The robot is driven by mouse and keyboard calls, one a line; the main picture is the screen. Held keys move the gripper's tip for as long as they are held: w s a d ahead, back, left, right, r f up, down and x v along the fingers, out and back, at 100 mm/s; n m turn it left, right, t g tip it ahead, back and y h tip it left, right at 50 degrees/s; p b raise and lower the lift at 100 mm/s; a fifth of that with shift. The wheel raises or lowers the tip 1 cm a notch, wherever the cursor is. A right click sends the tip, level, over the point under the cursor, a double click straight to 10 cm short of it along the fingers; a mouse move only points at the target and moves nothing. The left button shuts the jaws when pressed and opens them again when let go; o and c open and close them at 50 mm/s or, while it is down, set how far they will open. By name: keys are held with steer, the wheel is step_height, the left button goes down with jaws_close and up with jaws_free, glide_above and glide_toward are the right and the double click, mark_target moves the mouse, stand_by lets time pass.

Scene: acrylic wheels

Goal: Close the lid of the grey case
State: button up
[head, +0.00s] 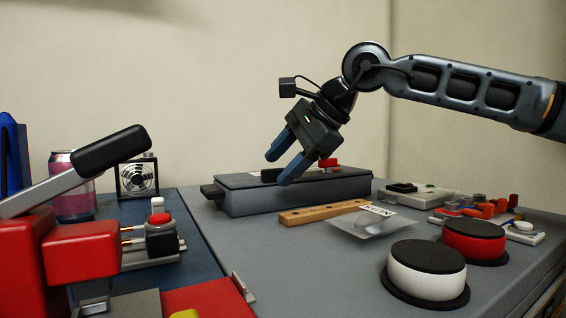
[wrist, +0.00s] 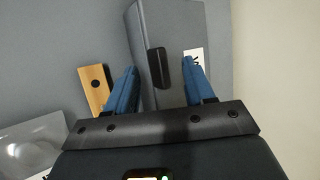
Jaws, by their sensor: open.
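The grey case (head: 290,198) is a long, low box at the back of the grey bench top. Its upper face looks flat and dark; I cannot tell whether the lid is fully down. In the wrist view the case (wrist: 150,25) runs away from me, with a black handle (wrist: 158,68) on it and a white label partly behind a finger. My gripper (head: 279,168) is open, tilted down to the left just above the case. In the wrist view my gripper (wrist: 160,66) has its blue fingers either side of the handle, with nothing held.
In front of the case lie a wooden strip (head: 322,212) and a clear sheet (head: 362,228) with a printed label. A white round button (head: 427,268) and a red one (head: 473,242) stand at the front right. Small parts crowd the right; red equipment with a raised lever (head: 75,170) stands left.

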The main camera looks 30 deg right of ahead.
steer(key=p+v, duration=0.2)
steer(key=v, duration=0.5)
steer(key=shift+r, duration=0.2)
steer(key=shift+s, duration=0.15)
